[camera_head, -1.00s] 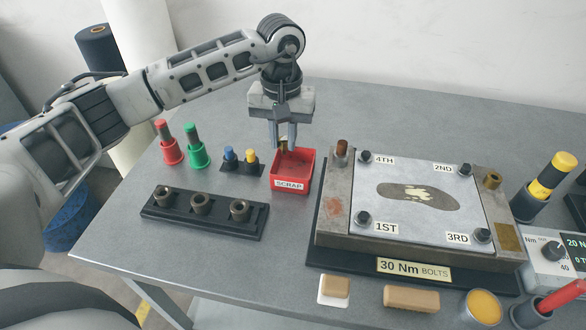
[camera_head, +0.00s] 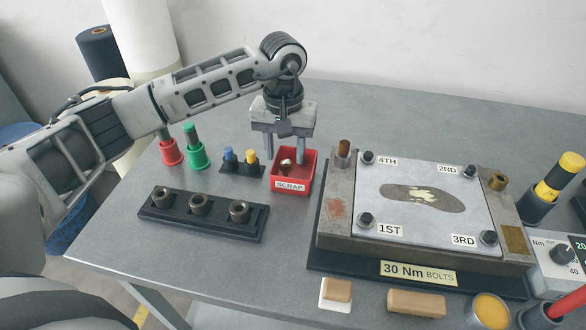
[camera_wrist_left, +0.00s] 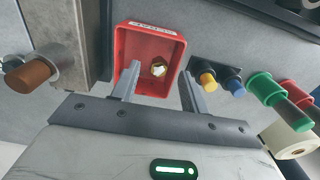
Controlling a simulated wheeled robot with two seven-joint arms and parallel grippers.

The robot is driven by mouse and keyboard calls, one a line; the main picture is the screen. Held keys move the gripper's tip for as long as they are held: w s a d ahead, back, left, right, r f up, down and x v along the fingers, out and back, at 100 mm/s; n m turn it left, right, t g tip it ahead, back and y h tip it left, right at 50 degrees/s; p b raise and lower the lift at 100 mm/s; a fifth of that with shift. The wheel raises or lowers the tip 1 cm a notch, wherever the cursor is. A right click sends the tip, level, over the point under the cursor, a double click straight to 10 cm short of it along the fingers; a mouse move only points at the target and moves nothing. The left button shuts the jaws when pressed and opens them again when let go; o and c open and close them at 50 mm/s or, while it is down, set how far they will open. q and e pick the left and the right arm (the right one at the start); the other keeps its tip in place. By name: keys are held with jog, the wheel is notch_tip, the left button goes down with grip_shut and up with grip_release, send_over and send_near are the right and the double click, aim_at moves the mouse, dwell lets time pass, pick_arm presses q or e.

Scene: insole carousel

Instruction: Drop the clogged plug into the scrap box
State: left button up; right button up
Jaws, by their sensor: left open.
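The red scrap box (camera_head: 291,181), with a "SCRAP" label on its front, stands on the table left of the bolted plate. The clogged plug (camera_head: 286,166), small and brass-coloured with a pale centre, lies inside the box. The plug (camera_wrist_left: 158,69) also shows within the red walls of the scrap box (camera_wrist_left: 124,52) in the left wrist view. My left gripper (camera_head: 284,158) is open and empty over the box, its fingers apart and clear of the plug. The left fingertips also show in the left wrist view (camera_wrist_left: 159,72). My right gripper is not in view.
Left of the box stand blue and yellow pegs (camera_head: 240,162), a green holder (camera_head: 197,156) and a red holder (camera_head: 171,151). A black rack (camera_head: 204,216) with several fittings lies in front. The bolted plate fixture (camera_head: 420,205) stands to the right.

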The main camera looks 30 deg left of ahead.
pick_arm(q)
notch_tip(320, 180, up, 16)
jog(key=b, duration=0.1)
jog(key=shift+f, duration=0.15)
dwell(0.5)
